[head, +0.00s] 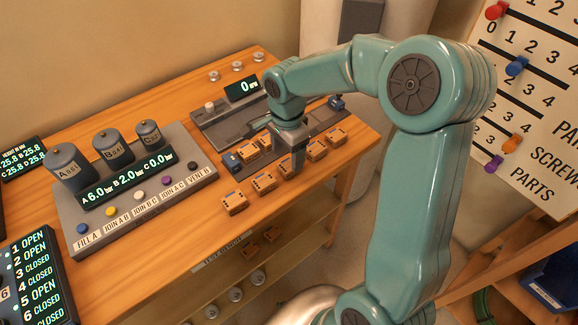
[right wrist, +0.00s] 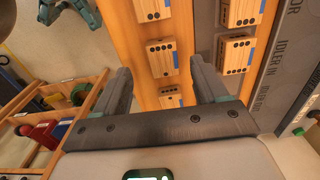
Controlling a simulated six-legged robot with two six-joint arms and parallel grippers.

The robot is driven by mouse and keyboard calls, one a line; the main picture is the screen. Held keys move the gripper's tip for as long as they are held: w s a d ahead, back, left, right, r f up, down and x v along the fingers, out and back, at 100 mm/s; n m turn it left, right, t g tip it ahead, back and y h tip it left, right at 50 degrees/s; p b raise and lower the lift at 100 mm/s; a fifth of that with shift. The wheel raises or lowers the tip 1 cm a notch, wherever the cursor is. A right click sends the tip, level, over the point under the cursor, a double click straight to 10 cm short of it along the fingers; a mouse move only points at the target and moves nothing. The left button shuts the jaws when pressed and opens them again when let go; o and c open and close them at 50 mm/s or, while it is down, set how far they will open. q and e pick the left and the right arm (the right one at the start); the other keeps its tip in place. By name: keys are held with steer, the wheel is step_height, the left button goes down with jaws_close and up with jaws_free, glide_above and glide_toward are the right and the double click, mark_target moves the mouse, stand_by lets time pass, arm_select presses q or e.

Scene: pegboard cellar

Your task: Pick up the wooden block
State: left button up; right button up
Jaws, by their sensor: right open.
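Several small wooden blocks with black dots and blue sides lie on the wooden bench in the head view, such as the front-most block (head: 235,202) and one at the right (head: 336,137). Which one the task means cannot be told. My right gripper (head: 297,162) points down among them and partly hides some. In the right wrist view its two fingers (right wrist: 160,66) are apart and empty. One block (right wrist: 161,58) shows between the fingertips and another (right wrist: 171,98) nearer the palm; whether the fingers reach their height is unclear. My left gripper is not in view.
A grey device with a display (head: 243,90) stands behind the blocks. A grey panel with canisters and coloured buttons (head: 140,205) stands at the left. A numbered pegboard (head: 535,90) is at the right.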

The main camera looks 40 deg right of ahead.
mark_target(289, 164)
steer(key=f, duration=0.2)
steer(key=d+f, duration=0.1)
steer(key=f, duration=0.1)
steer(key=shift+w+f, duration=0.2)
steer(key=shift+f, duration=0.25)
steer(key=shift+s+a, duration=0.15)
steer(key=shift+f, duration=0.1)
steer(key=c, duration=1.1)
steer(key=shift+c, duration=0.2)
